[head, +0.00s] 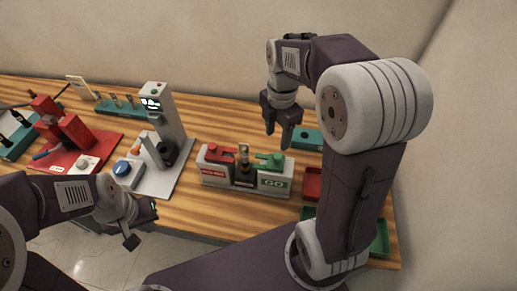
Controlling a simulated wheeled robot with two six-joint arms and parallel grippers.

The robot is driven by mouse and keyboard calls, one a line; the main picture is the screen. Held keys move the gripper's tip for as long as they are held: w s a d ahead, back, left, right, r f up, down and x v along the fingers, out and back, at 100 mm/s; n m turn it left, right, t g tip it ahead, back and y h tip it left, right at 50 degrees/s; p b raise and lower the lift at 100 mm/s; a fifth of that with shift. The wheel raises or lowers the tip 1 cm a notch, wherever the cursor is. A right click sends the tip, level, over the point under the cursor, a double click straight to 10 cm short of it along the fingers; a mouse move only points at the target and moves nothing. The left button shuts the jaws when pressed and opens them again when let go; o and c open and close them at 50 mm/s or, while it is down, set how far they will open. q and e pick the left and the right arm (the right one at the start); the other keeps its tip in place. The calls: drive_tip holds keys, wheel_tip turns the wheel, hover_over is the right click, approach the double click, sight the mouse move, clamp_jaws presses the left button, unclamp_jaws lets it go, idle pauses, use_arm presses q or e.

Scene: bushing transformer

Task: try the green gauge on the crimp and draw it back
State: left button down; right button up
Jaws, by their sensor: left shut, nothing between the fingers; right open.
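The green gauge (270,160) lies on the right end of a grey gauge stand, above a green label reading GO. The crimp (243,158) appears to be the small upright metal piece in the dark middle holder of the stand; its detail is too small to tell. A red gauge (218,151) lies on the left end, above a red label. My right gripper (277,139) points down with its fingers apart, just above and behind the green gauge, and is open and empty. My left gripper (143,226) is shut and empty near the table's front edge, left of the stand.
A grey press with a screen (154,103) and blue button (122,168) stands left of the gauge stand. A red fixture (75,132) is farther left. A red tray (312,183) and green tray (379,238) lie right, partly hidden by my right arm. A teal block (306,138) sits behind.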

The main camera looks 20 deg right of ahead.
sight(278, 156)
drive_tip(key=shift+w+d+f, duration=0.1)
drive_tip(key=shift+d+f, duration=0.35)
drive_tip(key=shift+d, duration=0.05)
wheel_tip(278, 156, down, 7)
drive_tip(key=shift+a+f, duration=0.1)
drive_tip(key=shift+f, duration=0.55)
clamp_jaws()
idle(0.8)
